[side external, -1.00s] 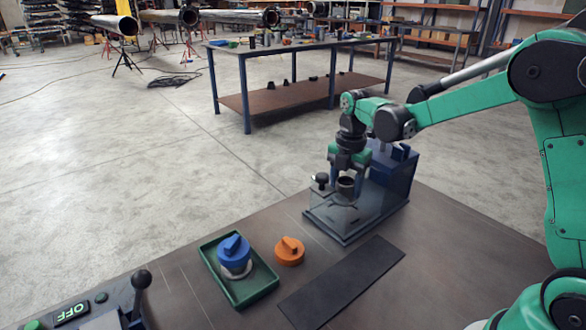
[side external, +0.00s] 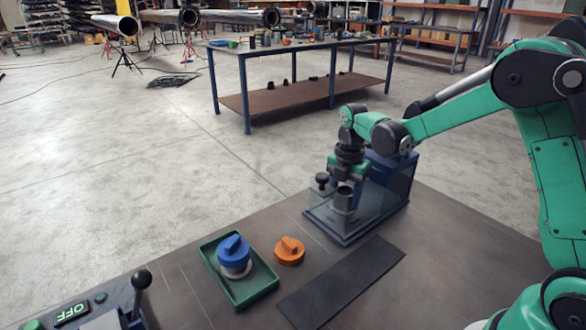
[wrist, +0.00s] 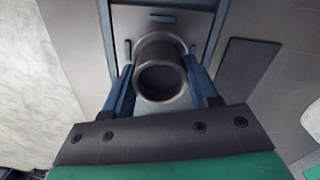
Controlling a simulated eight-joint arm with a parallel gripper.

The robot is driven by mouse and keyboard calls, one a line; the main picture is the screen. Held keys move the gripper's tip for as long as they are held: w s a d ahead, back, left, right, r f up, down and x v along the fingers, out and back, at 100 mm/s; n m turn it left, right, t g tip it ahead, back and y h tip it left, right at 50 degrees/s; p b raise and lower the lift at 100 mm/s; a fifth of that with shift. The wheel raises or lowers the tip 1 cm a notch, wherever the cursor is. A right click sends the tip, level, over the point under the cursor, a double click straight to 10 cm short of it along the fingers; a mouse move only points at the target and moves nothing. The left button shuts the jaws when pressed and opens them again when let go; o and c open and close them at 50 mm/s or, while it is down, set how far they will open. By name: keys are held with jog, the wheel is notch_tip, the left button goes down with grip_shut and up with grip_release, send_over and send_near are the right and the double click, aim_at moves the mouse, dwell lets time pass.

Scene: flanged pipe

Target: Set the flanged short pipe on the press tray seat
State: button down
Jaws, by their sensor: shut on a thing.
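The flanged short pipe (side external: 344,199) is a dark grey metal cylinder, held roughly upright inside the press's clear-walled enclosure. In the wrist view the pipe (wrist: 160,72) shows its round open end between two blue fingers. My gripper (wrist: 161,84) is shut on the pipe, one finger on each side. In the side view my gripper (side external: 345,186) points down over the tray area. The press tray (wrist: 127,22) is a grey plate under the pipe. The seat is hidden by the pipe, and I cannot tell whether the pipe's bottom touches it.
The blue press (side external: 385,175) stands right behind my gripper, with clear walls (side external: 372,210) close around. A black knob (side external: 322,180) stands just left of the pipe. A green tray with a blue-capped part (side external: 234,250), an orange cap (side external: 289,250) and a black mat (side external: 342,282) lie in front.

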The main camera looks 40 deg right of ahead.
aim_at(345, 190)
jog(key=shift+f, duration=0.5)
dwell(0.3)
grip_release()
dwell(0.4)
jog(key=shift+r, duration=0.1)
jog(key=shift+r, duration=3.4)
